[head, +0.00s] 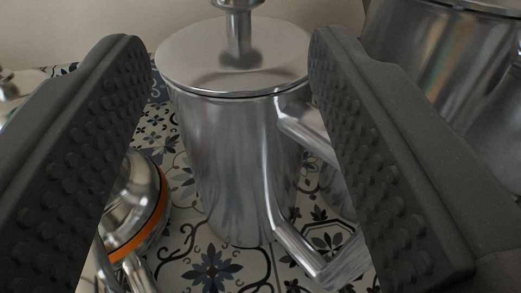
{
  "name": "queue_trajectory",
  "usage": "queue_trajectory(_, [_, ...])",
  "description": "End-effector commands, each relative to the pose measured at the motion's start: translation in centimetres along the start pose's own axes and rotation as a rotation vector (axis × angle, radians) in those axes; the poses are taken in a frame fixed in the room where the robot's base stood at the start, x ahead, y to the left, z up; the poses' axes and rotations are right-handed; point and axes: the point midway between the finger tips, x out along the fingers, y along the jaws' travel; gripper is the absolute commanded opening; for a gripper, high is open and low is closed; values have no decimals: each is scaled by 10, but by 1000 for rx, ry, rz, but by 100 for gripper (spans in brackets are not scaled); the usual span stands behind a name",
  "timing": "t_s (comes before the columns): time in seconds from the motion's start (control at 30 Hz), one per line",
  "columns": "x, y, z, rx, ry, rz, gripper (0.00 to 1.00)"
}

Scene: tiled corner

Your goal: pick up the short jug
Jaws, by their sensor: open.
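A short metal jug (232,150) with a flat lid and a knob on top stands upright on the patterned tiles in the middle of the head view. Its angular handle (296,250) points toward the lower right and is partly hidden behind the right finger. My gripper (225,60) is open. Its two dark, studded fingers appear on either side of the jug in the picture, with the jug between them or just beyond. I see no clear contact with either finger.
A metal pot with an orange band (153,217) stands at the left, partly behind the left finger. A large metal vessel (432,60) stands at the upper right. Patterned tiles (211,268) show around the jug, and a plain wall (100,20) is behind.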

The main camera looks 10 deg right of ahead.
Motion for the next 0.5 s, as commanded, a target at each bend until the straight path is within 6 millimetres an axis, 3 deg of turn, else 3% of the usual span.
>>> queue_trajectory(0.5, [47, 3, -1, 0, -1, 0, 48])
